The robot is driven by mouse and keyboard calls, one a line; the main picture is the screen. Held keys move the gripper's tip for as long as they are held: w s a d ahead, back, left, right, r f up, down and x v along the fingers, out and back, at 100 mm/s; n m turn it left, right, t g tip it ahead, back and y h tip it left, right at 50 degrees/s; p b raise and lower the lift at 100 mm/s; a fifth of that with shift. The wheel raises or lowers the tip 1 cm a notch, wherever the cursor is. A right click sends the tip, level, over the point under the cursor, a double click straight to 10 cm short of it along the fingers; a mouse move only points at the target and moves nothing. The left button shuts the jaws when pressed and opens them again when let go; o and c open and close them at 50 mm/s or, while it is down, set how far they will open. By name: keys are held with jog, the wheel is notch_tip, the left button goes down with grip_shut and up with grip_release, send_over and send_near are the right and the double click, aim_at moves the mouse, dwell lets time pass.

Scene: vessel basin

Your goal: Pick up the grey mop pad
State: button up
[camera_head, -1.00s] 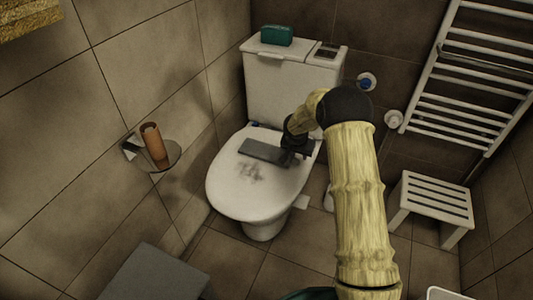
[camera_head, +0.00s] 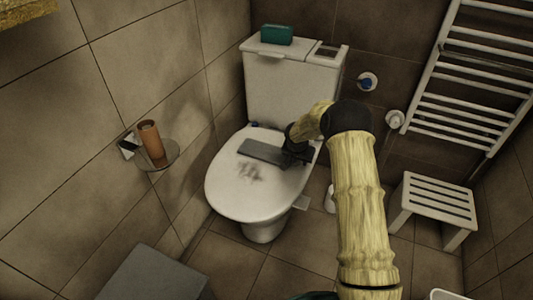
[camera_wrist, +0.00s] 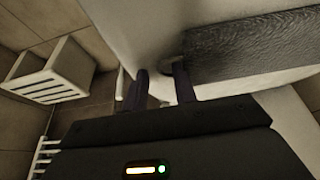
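The grey mop pad (camera_head: 262,151) is a flat dark strip lying on the closed white toilet lid (camera_head: 225,188). In the wrist view the mop pad (camera_wrist: 255,45) has a rough, textured top and reaches out of the picture to the right. My gripper (camera_head: 288,158) is low over the lid, at the pad's right end in the head view. In the wrist view my gripper (camera_wrist: 160,78) has its two fingers apart, with one fingertip close beside the pad's near end. A small rounded bit shows by that fingertip. I cannot tell whether they touch.
A dark smudge (camera_head: 251,171) marks the lid in front of the pad. A green box (camera_head: 277,35) stands on the cistern (camera_head: 290,85). A white stool (camera_head: 437,200) and a towel rail (camera_head: 470,90) are at the right. A shelf with a brown cylinder (camera_head: 152,142) is on the left wall.

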grip_shut()
jog(key=shift+r, duration=0.1)
notch_tip(320, 180, up, 10)
jog(key=p, duration=0.3)
dwell(0.5)
